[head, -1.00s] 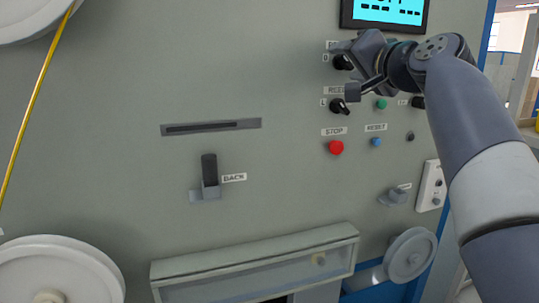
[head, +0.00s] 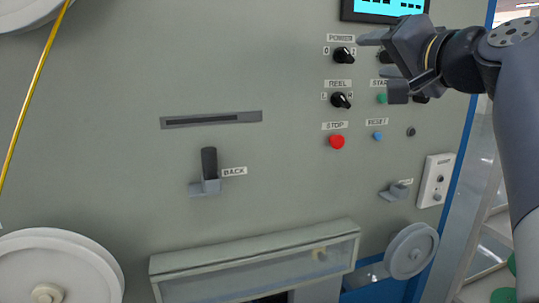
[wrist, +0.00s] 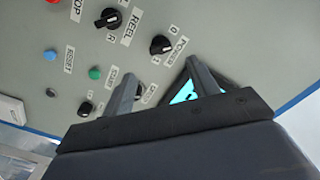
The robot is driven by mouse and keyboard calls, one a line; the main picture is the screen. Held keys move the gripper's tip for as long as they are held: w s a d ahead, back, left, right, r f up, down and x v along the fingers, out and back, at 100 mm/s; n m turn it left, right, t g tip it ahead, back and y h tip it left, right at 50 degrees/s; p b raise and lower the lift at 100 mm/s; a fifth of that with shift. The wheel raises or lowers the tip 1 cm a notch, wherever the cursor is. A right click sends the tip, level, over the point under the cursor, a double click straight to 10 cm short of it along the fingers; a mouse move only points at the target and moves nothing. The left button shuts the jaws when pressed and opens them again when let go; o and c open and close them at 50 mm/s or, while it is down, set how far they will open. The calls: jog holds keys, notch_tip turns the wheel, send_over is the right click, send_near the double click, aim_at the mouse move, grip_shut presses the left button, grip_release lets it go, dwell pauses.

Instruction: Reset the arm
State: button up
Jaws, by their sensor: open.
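My gripper (head: 378,62) is open and empty at the upper right of the grey machine panel in the head view, in front of the controls. Its two fingers (wrist: 162,88) also show in the wrist view, apart with nothing between them. Left of it are the black POWER knob (head: 344,55) and the black REEL knob (head: 340,100). The green START button (head: 382,98) is partly covered by the lower finger. A further black knob behind the gripper is mostly hidden. I cannot tell the exact gap between the fingers and the panel.
Below are a red STOP button (head: 336,142) and a blue RESET button (head: 377,136). A lever marked BACK (head: 209,165) and a small grey handle (head: 397,190) stick out of the panel. A white reel (head: 411,251) is at lower right. Free room lies right of the panel edge.

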aim_at(349, 54)
jog(key=p+x, duration=0.1)
jog(key=x, duration=0.8)
jog(key=shift+w+a+p, duration=0.1)
jog(key=shift+p, duration=0.2)
jog(key=m+p, duration=0.2)
jog(key=m, duration=0.1)
jog(key=shift+s+r+m+p, duration=0.25)
jog(key=shift+r+m+p, duration=0.05)
jog(key=shift+p, duration=0.1)
jog(key=m+p, duration=0.5)
jog(key=m, duration=0.1)
jog(key=shift+m, duration=0.3)
jog(key=m+p, duration=0.3)
jog(key=shift+m+p, duration=0.35)
jog(key=shift+m, duration=0.05)
jog(key=m+p, duration=0.3)
jog(key=m, duration=0.1)
jog(key=shift+f, duration=0.2)
jog(key=shift+s+d+f, duration=0.1)
jog(key=shift+s+d, duration=0.15)
jog(key=shift+s, duration=0.05)
